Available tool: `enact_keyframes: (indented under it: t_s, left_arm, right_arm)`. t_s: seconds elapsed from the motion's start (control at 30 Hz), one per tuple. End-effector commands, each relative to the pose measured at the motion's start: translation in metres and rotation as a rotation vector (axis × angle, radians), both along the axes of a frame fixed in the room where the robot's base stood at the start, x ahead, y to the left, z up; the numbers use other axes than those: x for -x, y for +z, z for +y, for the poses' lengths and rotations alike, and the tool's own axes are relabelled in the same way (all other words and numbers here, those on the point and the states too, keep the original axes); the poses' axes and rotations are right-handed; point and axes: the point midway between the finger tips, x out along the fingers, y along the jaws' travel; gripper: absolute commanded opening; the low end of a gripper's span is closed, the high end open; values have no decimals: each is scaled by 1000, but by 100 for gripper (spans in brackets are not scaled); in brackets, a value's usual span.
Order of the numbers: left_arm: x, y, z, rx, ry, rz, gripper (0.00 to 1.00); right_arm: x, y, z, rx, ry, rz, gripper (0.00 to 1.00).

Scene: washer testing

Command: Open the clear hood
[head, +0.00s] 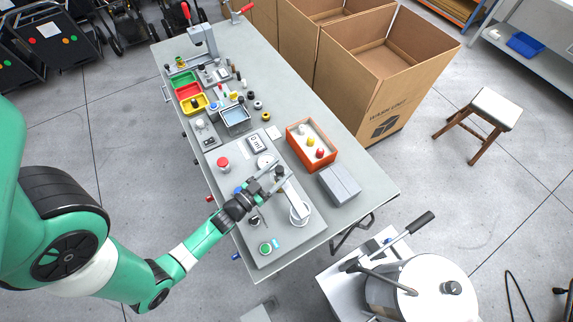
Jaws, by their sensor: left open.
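The grey test station (228,182) lies on the bench, with a red button, a dial, a small display and a green button on it. A pale round piece (299,213) stands near its right edge, with a light bar rising from it. I cannot clearly make out the clear hood; it may be at this round piece, partly hidden by my gripper. My left gripper (279,177) is open above the station, just up and left of the round piece. I cannot tell whether it touches anything. My right gripper is not in view.
An orange tray (290,136) with coloured knobs and a grey box (340,186) sit right of the station. Coloured bins (190,92) and small parts fill the bench's far end. Cardboard boxes (355,75) stand behind. A lidded drum (437,292) with a lever stands at lower right.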

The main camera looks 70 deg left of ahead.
Motion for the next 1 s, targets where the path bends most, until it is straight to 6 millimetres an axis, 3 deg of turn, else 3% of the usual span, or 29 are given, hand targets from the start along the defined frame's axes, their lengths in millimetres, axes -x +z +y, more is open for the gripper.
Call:
enact_keyframes:
  t_s: [0.2,0.53,0.9,1.0]
  left_arm:
    - [-29,0,13,0,0,-1,66]
    - [-33,0,15,2,1,1,64]
    - [-33,0,15,1,0,1,0]
    - [-33,0,15,1,0,1,0]
  right_arm:
    - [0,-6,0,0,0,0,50]
    - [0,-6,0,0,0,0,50]
    - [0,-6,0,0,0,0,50]
    - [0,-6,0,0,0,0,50]
